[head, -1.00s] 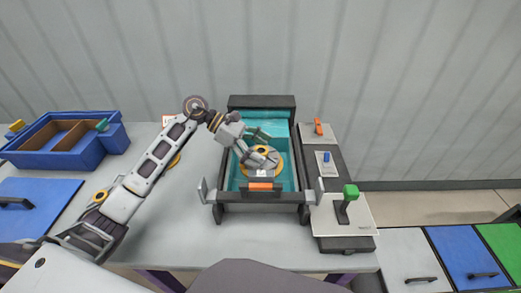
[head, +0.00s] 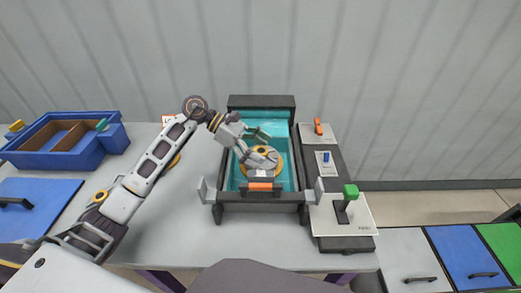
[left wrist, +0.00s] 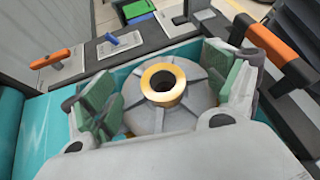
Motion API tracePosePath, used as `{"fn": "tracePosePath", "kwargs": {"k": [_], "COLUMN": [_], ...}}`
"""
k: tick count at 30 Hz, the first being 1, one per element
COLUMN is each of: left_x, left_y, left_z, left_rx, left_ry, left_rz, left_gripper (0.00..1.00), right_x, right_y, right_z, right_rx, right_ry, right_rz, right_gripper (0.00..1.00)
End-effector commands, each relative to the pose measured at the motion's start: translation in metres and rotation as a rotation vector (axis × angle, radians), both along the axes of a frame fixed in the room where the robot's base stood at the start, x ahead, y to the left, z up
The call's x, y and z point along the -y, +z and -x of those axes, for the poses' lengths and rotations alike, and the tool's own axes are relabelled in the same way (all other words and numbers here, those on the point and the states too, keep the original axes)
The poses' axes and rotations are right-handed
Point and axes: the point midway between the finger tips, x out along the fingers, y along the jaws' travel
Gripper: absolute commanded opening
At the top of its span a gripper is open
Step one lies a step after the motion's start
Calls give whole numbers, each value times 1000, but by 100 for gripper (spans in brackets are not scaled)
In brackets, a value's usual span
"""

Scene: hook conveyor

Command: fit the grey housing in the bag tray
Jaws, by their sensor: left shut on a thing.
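The grey housing (left wrist: 150,117) is a round, ribbed part with a yellow ring around a dark central hole. My left gripper (left wrist: 167,88) is shut on it, with a green-padded finger at either side. In the head view the left gripper (head: 264,146) is over the teal inside of the dark-framed bag tray (head: 227,196) and partly covers the housing (head: 275,168). The housing is inside the tray's outline. Its underside is hidden, so I cannot tell whether it touches the tray floor. My right gripper is not in view.
An orange latch (head: 260,187) is on the tray's front edge. To the right are a panel with an orange switch (head: 318,127), a blue switch (head: 326,157) and a green-knobbed lever (head: 350,192). A blue divided bin (head: 95,152) stands at the left.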

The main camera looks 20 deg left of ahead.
Motion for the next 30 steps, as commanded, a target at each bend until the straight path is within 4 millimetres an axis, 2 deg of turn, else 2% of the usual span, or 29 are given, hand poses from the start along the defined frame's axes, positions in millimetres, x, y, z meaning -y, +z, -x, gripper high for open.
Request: {"fn": "tracePosePath", "kwargs": {"k": [5, 30], "left_x": [0, 0], "left_y": [1, 1], "left_z": [0, 0], "left_rx": [2, 2], "left_ry": [1, 1], "left_rz": [2, 2], "left_gripper": [18, 18], "right_x": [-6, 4], "right_y": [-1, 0], "right_z": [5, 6], "right_rx": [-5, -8], "right_ry": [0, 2], "right_rz": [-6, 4], "right_gripper": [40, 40]}}
